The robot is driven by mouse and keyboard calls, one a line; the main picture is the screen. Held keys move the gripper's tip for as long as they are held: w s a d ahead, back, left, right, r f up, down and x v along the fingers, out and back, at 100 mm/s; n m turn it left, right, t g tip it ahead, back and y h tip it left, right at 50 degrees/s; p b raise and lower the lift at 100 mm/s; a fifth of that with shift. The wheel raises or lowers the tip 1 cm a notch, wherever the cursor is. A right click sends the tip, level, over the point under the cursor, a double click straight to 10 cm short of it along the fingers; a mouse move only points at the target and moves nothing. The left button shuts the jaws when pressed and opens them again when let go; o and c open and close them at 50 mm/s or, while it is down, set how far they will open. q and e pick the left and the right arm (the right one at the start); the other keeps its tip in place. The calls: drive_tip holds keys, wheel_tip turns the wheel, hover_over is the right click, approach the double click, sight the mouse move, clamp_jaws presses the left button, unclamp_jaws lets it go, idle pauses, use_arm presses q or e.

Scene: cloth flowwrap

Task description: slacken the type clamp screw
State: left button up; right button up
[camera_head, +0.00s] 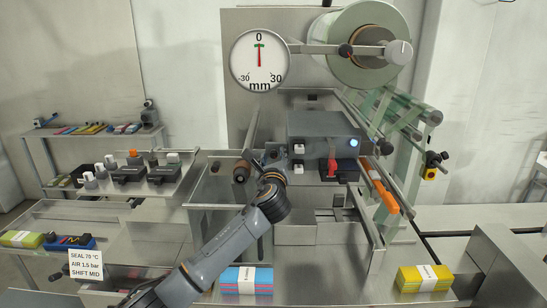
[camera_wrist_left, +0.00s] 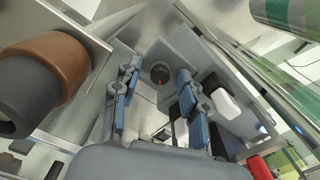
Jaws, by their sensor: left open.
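A dark round screw head (camera_wrist_left: 160,74) with a small red mark sits on a grey block in the left wrist view; it appears to be the type clamp screw. My left gripper (camera_wrist_left: 157,100) is open, its two blue-padded fingers to either side of the line to the screw, with nothing between them. I cannot tell whether the fingertips reach the screw. In the head view my left gripper (camera_head: 270,166) is at the left side of the grey printer unit (camera_head: 315,128), and the arm hides much of that spot. My right gripper is not in view.
A brown and black roller or handle (camera_head: 241,170) is close left of the gripper; it also shows in the left wrist view (camera_wrist_left: 62,62). White knobs (camera_head: 298,149) and a red knob (camera_head: 332,167) are close on the right. A dial gauge (camera_head: 260,60) reads near 0.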

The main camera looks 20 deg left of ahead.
use_arm(q)
drive_tip(key=shift+c, duration=0.3)
clamp_jaws()
